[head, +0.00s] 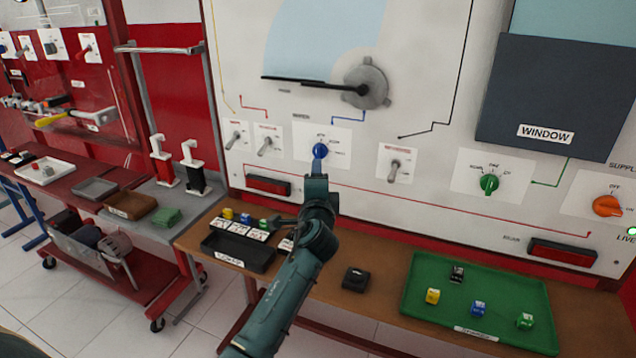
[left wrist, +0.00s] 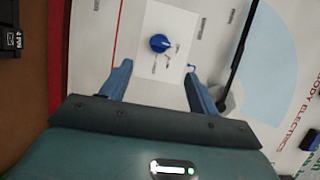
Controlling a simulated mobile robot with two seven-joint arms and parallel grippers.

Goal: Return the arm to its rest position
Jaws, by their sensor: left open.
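My left arm reaches up from the bottom centre of the head view. Its gripper (head: 317,180) is just below the blue knob (head: 320,151) on the white wiper panel (head: 420,30). In the left wrist view the gripper (left wrist: 158,75) is open and empty. The blue knob (left wrist: 160,43) shows beyond its fingertips, between them and apart from both. My right gripper is in neither view.
A bench (head: 390,305) runs below the panel. It carries a black tray (head: 238,251), a small black block (head: 355,279) and a green tray (head: 420,285) with several coloured blocks. A red cart (head: 150,275) stands at the left.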

